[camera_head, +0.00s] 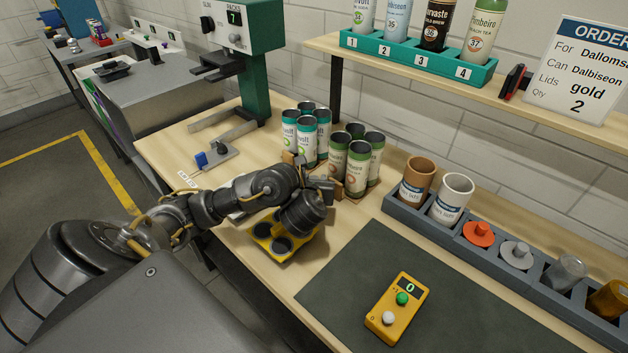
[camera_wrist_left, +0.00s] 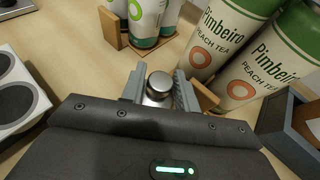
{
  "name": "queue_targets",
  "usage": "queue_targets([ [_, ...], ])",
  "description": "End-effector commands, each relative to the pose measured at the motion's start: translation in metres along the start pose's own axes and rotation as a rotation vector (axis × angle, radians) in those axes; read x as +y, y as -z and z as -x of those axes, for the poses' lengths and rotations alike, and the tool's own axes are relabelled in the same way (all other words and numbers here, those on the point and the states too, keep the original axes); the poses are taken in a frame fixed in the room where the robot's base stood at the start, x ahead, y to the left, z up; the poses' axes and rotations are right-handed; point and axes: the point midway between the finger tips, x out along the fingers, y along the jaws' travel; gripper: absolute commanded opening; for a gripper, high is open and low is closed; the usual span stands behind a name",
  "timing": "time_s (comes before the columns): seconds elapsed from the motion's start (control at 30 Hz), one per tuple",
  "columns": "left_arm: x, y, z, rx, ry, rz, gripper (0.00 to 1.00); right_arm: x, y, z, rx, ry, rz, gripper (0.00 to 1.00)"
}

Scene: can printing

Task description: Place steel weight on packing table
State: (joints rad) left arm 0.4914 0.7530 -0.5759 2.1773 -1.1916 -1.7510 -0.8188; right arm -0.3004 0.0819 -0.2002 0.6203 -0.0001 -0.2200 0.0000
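The steel weight (camera_wrist_left: 159,85), a small shiny metal piece with a rounded knob top, sits between the two fingers of my left gripper (camera_wrist_left: 159,92) in the left wrist view. The fingers appear to touch it on both sides. In the head view my left gripper (camera_head: 322,188) is over the packing table (camera_head: 265,180), just in front of the green-topped cans (camera_head: 355,168). The weight is too small and dark there to make out. Whether its base touches the table is hidden. My right gripper is in neither view.
A yellow tray with dark round recesses (camera_head: 272,247) lies below my left wrist. Teal cans (camera_head: 304,140) stand behind in a wooden holder. A grey rack (camera_head: 450,227) with cups and lids lines the back right. A yellow counter (camera_head: 397,308) lies on the dark mat (camera_head: 340,265).

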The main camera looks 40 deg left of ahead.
Motion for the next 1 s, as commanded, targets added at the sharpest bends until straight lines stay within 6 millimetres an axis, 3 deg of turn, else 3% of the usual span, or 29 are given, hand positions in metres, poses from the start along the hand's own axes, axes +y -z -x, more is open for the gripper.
queue_targets([
  [0.37, 0.0, -0.004, 0.005, 0.001, 0.001, 0.0, 0.31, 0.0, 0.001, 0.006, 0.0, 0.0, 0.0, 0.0],
  [0.57, -0.001, -0.005, 0.04, 0.002, 0.004, 0.002, 0.31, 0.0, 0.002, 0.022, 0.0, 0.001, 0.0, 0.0],
  [0.8, -0.001, -0.003, 0.102, 0.004, 0.004, 0.004, 0.31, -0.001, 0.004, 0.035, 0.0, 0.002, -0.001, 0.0],
  [1.0, -0.006, -0.004, 0.114, 0.002, 0.015, 0.007, 0.31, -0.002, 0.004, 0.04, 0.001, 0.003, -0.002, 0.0],
])
